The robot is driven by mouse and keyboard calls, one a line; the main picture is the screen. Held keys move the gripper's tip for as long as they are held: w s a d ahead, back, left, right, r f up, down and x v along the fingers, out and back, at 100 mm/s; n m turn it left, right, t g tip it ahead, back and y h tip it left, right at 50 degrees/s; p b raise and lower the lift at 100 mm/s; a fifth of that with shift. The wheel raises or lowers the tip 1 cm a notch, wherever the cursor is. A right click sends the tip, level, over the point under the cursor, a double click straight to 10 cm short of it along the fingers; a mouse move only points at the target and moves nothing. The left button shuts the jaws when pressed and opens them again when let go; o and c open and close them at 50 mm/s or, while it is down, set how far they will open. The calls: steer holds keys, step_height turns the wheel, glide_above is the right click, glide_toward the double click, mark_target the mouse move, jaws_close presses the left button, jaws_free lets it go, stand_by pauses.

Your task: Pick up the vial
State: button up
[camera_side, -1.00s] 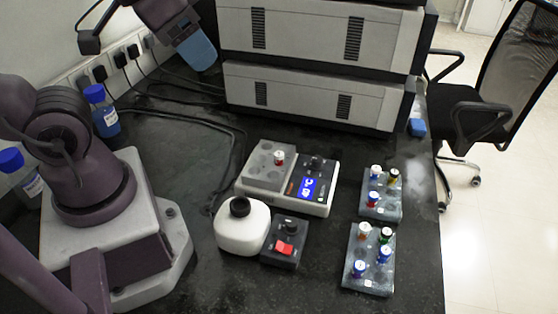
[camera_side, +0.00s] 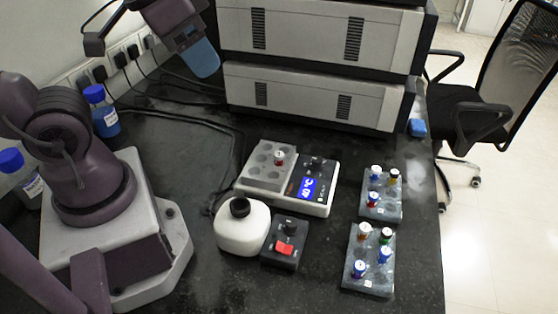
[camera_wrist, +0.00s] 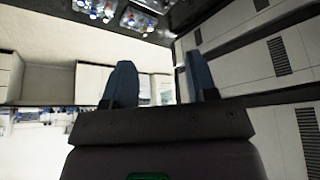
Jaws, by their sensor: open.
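A vial with a red and white cap (camera_side: 279,158) stands upright in the grey block of the heater (camera_side: 323,200). More vials stand in two grey racks at the right. My gripper (camera_side: 206,60) is high at the upper left, well apart from all vials. In the wrist view my gripper (camera_wrist: 161,66) is open, with nothing between its fingers.
A white bottle with a black cap (camera_side: 241,227) and a control box with a red switch (camera_side: 285,247) stand before the heater. Stacked instruments (camera_side: 310,95) fill the back. Blue-capped bottles (camera_side: 104,112) stand at the left. Cables (camera_side: 185,103) lie on the bench.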

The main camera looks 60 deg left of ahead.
steer(key=w+a+f+n+g, duration=0.1)
steer(key=w+f+n+g, duration=0.3)
steer(key=w+f+n, duration=0.35)
steer(key=n+g, duration=0.1)
steer(key=n, duration=1)
glide_above(279, 154)
step_height(279, 154, down, 7)
steer(key=shift+m, duration=0.25)
step_height(279, 154, down, 7)
steer(key=shift+s+r, duration=0.15)
steer(key=shift+r, duration=0.05)
steer(key=shift+w+f, duration=0.2)
steer(key=shift+f, duration=2.7)
jaws_close()
